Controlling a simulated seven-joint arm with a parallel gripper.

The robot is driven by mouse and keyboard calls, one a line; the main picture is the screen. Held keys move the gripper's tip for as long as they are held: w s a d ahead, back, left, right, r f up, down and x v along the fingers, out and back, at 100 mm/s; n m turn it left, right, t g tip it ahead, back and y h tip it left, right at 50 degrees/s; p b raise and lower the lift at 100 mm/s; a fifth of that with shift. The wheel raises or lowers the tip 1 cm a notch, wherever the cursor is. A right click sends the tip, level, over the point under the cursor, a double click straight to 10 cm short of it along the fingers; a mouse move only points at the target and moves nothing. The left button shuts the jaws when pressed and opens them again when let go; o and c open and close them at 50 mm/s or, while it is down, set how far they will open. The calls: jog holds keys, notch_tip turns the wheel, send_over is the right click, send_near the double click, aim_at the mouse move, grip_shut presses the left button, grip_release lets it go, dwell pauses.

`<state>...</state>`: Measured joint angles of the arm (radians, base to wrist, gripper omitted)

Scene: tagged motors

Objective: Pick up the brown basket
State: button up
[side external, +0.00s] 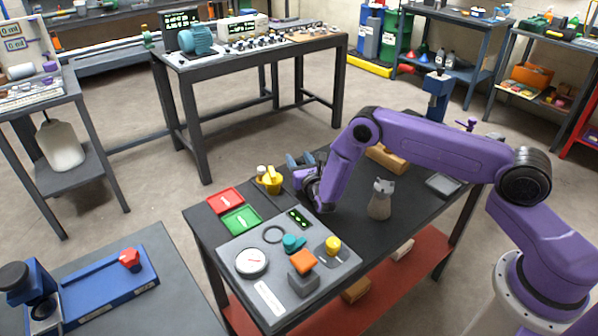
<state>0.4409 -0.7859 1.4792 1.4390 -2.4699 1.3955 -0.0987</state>
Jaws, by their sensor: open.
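A brown, box-like object (388,160) lies on the table behind my arm, to the right of the gripper. My arm partly hides it, and I cannot tell whether it is a basket.
A grey panel (330,274) with a gauge and knobs fills the table's front. Red (225,201) and green (240,220) trays lie left. A dark grey tray (443,185) lies at the right end.

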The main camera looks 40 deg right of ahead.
grip_shut()
